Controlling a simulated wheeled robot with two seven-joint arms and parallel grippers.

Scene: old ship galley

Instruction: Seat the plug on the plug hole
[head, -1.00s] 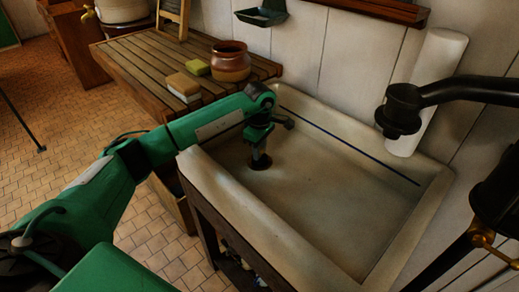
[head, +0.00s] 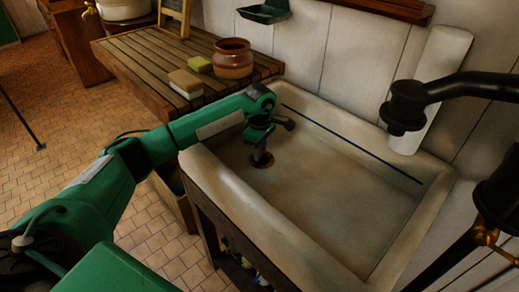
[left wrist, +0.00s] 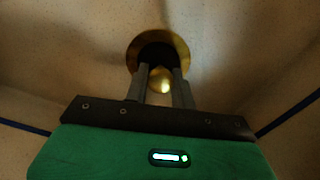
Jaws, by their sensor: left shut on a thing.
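The plug hole (left wrist: 137,52) shows in the left wrist view as a brass ring in the pale sink floor. Its rim also shows in the head view (head: 262,165), near the left end of the sink. The plug (left wrist: 158,51) looks dark, with a small brass knob between my fingers, and lies over the middle of the ring. My left gripper (head: 261,150) points down into the sink, shut on the plug; its fingers show in the left wrist view (left wrist: 160,88). Whether the plug touches the ring or sits fully in it, I cannot tell. My right gripper is out of view.
The pale sink (head: 330,205) has raised walls around my left gripper. A black spout (head: 405,105) overhangs its right part. The sink floor is otherwise clear.

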